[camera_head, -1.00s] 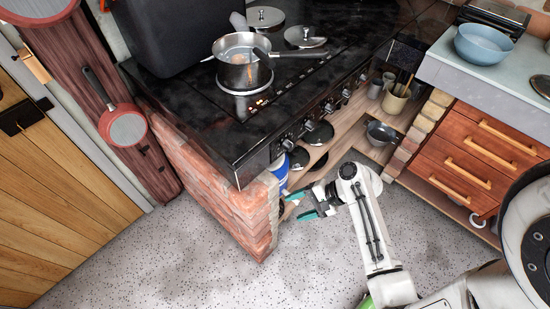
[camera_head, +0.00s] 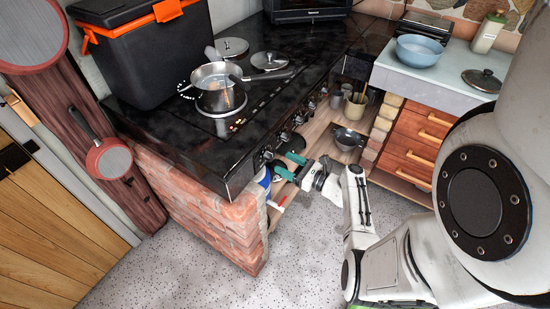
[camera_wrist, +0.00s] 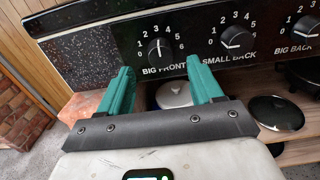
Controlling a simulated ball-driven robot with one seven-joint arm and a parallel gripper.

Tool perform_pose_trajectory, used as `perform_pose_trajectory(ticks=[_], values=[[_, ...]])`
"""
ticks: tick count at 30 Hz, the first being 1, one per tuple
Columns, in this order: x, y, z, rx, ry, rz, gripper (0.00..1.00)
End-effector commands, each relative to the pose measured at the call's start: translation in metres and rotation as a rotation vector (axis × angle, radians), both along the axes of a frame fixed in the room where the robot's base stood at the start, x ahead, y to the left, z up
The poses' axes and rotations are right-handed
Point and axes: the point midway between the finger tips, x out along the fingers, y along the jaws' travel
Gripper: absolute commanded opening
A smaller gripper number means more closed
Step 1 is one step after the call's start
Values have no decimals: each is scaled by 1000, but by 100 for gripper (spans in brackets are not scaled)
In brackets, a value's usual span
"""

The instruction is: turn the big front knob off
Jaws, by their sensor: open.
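The big front knob (camera_wrist: 160,48) is black, above the label "BIG FRONT" in the wrist view. Its pointer stands roughly upright, near 3, not at 0. In the head view the knob (camera_head: 267,155) is nearest the brick corner on the hob's front panel. My gripper (camera_wrist: 159,66) has its teal fingers spread, one on each side below the knob, with nothing between them. The fingertips appear short of the knob; contact cannot be told. In the head view my gripper (camera_head: 289,164) is just before the panel.
The small back knob (camera_wrist: 236,38) and big back knob (camera_wrist: 305,28) sit to the right, pointers turned left. A saucepan (camera_head: 221,99) stands on the hob (camera_head: 165,128). The brick plinth (camera_head: 215,220) is left of my gripper; shelves with dishes lie below. Open floor is in front.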

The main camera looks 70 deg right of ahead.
Motion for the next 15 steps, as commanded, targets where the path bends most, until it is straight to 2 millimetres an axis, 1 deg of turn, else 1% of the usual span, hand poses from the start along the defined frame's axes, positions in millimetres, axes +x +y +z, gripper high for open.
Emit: perform_pose_trajectory(ticks=[1,3,6,10,15], values=[[9,-3,1,-1,-2,2,65],[21,-5,1,-2,-1,3,65],[34,-8,1,-1,-1,3,65],[44,-10,0,-2,0,2,65],[48,-11,0,-2,0,1,65]])
